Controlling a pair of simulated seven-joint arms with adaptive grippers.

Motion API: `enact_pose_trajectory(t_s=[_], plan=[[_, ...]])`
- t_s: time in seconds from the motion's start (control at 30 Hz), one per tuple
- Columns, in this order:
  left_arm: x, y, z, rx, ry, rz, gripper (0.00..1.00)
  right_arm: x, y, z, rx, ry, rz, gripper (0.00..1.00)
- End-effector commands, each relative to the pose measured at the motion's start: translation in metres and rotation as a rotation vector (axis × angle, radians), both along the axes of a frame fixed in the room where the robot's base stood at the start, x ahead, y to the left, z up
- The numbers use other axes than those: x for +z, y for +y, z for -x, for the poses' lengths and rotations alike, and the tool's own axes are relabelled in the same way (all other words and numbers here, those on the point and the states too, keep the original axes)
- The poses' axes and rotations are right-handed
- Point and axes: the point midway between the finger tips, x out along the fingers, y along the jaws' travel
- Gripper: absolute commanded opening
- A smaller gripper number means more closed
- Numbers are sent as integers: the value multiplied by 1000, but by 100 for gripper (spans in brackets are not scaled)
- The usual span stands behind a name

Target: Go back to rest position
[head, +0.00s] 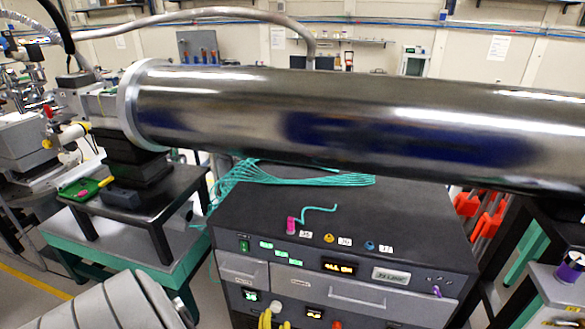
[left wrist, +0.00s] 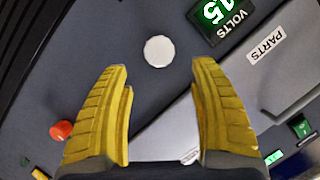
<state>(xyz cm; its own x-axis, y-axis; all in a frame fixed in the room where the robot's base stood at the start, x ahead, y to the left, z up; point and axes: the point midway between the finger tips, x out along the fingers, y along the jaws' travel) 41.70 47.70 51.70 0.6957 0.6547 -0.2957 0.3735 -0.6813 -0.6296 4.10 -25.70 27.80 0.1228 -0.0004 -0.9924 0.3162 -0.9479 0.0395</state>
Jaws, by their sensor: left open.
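My left gripper (head: 268,318) shows its yellow fingers at the bottom edge of the head view, low before the front of the dark instrument rack (head: 420,225). In the left wrist view the two yellow ribbed fingers (left wrist: 160,72) are apart, with nothing held between them. Past the fingertips is a round white knob (left wrist: 159,51) on the rack's front panel; it also shows in the head view (head: 277,306), just above the fingers. I cannot tell whether the fingers touch the panel. My right gripper is not in view.
A large steel tube (head: 330,120) crosses above the rack. A red knob (left wrist: 61,130) lies left of the fingers. A PARTS drawer (left wrist: 195,110) is close by.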

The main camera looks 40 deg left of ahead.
Motion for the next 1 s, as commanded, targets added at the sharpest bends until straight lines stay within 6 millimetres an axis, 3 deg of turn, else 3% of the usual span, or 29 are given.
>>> enact_pose_trajectory(t_s=[0.2, 0.33, 0.5, 0.63, 0.77, 0.87, 1.0], plan=[[-2, -1, 0, 11, -24, 40, 62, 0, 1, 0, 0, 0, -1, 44], [-16, -8, 1, 25, -42, 145, 62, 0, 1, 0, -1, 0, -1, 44], [-53, -55, -8, -17, -21, 351, 62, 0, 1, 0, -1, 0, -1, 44], [-90, -102, 1, -74, 61, 503, 62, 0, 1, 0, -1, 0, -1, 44], [-133, -152, 36, -128, 199, 631, 62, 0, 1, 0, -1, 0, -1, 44], [-165, -184, 81, -160, 334, 698, 62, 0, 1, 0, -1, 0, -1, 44], [-201, -214, 158, -198, 530, 742, 62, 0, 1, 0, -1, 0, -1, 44]])
